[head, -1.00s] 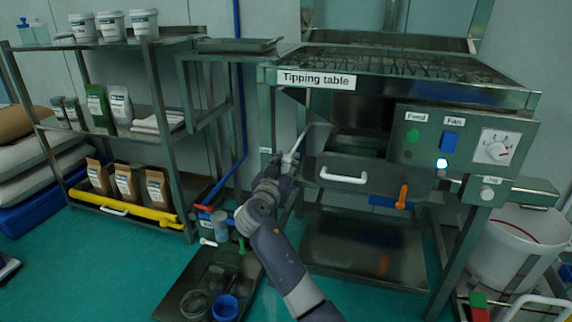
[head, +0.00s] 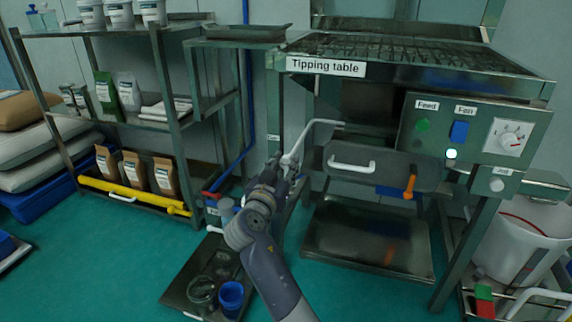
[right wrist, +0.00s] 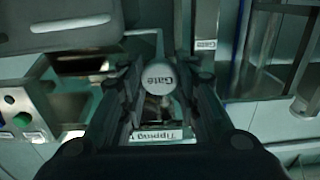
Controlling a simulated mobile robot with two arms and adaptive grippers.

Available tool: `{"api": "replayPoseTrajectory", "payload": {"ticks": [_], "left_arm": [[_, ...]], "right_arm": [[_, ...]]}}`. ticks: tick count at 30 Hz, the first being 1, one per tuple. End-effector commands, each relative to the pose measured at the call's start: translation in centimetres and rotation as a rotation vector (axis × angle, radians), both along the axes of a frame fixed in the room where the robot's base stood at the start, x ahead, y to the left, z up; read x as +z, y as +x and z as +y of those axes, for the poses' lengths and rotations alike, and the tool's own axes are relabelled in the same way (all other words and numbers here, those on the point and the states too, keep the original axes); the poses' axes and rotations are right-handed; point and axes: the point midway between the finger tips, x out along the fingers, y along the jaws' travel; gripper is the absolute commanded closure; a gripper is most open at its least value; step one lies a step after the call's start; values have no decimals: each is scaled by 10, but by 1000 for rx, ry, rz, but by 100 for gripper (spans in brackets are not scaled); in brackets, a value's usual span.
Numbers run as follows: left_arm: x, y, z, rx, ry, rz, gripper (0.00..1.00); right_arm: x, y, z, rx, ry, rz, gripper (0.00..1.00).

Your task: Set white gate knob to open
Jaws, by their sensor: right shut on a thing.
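The white gate knob (right wrist: 157,77) is round and marked "Gate" in the right wrist view, where it sits between my two fingers. My right gripper (head: 283,168) is shut on it, at the left side of the tipping table (head: 420,70). In the head view the knob (head: 288,160) is mostly hidden by the gripper. A bent grey rod (head: 313,125) runs up from the knob and then right, toward the table's front opening. My left gripper is not in view.
A drawer with a white handle (head: 352,165) and an orange lever (head: 409,187) are right of the gripper. A control panel (head: 480,135) stands farther right. A shelf rack (head: 170,90) stands left. A floor tray (head: 180,290) holds a blue cup (head: 230,296).

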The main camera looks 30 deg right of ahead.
Motion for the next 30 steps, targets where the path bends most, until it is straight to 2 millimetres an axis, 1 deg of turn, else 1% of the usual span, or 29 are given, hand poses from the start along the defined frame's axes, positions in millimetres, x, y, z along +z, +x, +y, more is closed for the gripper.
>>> {"api": "replayPoseTrajectory", "payload": {"ticks": [1,2,3,13,16,20,27,30], "left_arm": [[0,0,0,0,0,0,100],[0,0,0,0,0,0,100],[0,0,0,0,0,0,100],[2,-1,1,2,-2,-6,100],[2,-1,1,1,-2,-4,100],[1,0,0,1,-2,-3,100],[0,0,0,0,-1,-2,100],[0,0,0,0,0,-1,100]], "right_arm": [[0,0,0,1,0,0,66],[0,0,0,1,0,0,59],[0,0,0,1,0,0,50],[1,0,0,0,1,-1,49],[7,0,0,-1,0,-3,49],[28,0,0,0,3,-7,49],[74,1,0,0,3,-7,49],[88,1,0,0,3,-4,49]]}}
